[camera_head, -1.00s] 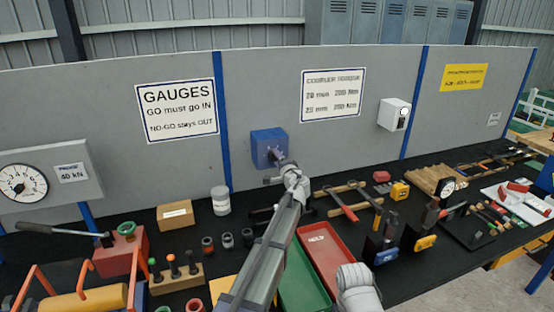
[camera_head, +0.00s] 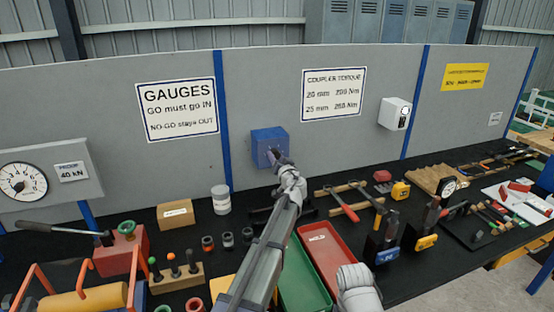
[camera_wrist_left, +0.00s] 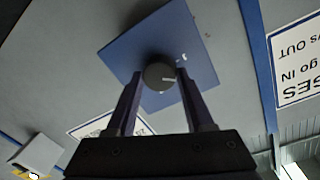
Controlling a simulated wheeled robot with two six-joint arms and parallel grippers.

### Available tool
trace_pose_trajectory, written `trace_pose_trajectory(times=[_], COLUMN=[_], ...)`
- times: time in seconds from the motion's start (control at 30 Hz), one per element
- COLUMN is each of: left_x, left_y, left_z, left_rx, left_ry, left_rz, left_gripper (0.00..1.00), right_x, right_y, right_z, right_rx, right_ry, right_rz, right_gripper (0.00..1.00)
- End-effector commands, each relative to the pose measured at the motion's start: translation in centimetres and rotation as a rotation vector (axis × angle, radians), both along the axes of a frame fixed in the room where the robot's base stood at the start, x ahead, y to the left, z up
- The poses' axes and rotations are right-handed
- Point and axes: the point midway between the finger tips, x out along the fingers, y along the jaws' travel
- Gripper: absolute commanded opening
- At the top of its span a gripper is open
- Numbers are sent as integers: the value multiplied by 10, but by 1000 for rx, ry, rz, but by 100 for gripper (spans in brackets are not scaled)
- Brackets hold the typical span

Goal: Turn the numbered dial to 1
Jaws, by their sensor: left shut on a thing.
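The dial (camera_wrist_left: 160,77) is a round dark grey knob on the face of a blue box (camera_head: 268,142), which is fixed to the grey panel. The blue box also fills the middle of the left wrist view (camera_wrist_left: 130,52). A white pointer line on the knob points right in that view. Small marks on the box face are too small to read. My left gripper (camera_wrist_left: 159,74) is shut on the dial, one finger on each side. In the head view, the left gripper (camera_head: 277,157) is at the box front and hides the dial.
A gauge (camera_head: 22,183) is at the left. Signs hang beside the box, including GAUGES (camera_head: 177,110) and COUPLER TORQUE (camera_head: 333,94). Below on the black bench are a white jar (camera_head: 221,199), a red tray (camera_head: 325,250), a green tray (camera_head: 303,280) and several hand tools.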

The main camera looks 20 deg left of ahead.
Motion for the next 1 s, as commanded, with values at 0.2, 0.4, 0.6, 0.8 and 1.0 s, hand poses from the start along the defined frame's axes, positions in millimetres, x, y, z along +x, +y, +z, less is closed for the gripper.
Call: trace_pose_trajectory(times=[0.2,0.4,0.6,0.8,1.0], left_x=[-2,-2,-2,-2,-2], left_y=[1,1,1,1,1], left_z=[-2,-2,-2,-2,-2], left_rx=[-173,-313,-426,-501,-541], left_ry=[-113,-208,-284,-336,-363], left_rz=[2,2,2,2,1], left_gripper=[0,0,0,0,0], right_x=[0,0,0,0,0], right_y=[0,0,0,0,0], right_z=[-4,-6,-8,-9,-10], right_rx=[0,0,0,0,0], right_ry=[0,0,0,0,0], right_rz=[0,0,0,0,0], right_gripper=[50,50,50,50,50])
